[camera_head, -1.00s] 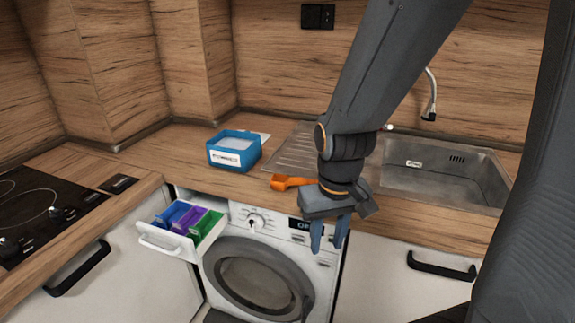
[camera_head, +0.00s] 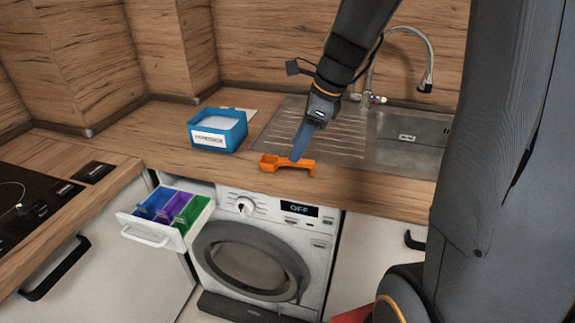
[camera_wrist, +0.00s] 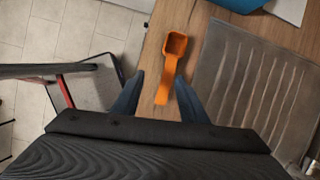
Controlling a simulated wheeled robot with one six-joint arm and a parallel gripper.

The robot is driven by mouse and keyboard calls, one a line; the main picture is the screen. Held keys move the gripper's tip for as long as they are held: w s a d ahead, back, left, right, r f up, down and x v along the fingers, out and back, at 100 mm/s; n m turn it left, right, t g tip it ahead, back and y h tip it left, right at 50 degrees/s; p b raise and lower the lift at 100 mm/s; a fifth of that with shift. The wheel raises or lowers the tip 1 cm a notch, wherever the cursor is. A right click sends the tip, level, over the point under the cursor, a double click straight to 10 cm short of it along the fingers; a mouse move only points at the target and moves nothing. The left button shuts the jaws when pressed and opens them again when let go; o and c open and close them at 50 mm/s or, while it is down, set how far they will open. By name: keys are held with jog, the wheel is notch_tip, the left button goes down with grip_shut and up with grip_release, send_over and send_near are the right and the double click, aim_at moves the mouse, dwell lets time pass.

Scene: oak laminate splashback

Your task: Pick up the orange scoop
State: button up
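The orange scoop (camera_head: 287,165) lies on the wooden worktop near its front edge, just in front of the sink's drainer. My gripper (camera_head: 302,143) is above the scoop's handle end, pointing down. In the wrist view the scoop (camera_wrist: 171,68) has its square bowl away from me and its handle running back between the two blue fingers of my gripper (camera_wrist: 158,95). The fingers are spread apart, with wood showing on both sides of the handle, so the gripper is open and not holding it.
A blue detergent box (camera_head: 218,130) stands on the worktop left of the scoop. The sink (camera_head: 408,138) and its tap are behind and right. Below, the washing machine's detergent drawer (camera_head: 166,212) is pulled out, with blue, purple and green compartments.

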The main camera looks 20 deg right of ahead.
jog(key=shift+w+d+r+m, duration=0.1)
jog(key=shift+w+r+m, duration=0.1)
jog(key=shift+w+m, duration=0.45)
jog(key=shift+x, duration=1.2)
jog(key=shift+w+d+p+x, duration=0.1)
jog(key=shift+p+x, duration=0.1)
jog(key=shift+x, duration=1.1)
jog(key=shift+w+d+p+x, duration=0.1)
jog(key=shift+w+p+x, duration=0.1)
jog(key=shift+x, duration=1.1)
jog(key=shift+c, duration=0.3)
grip_shut()
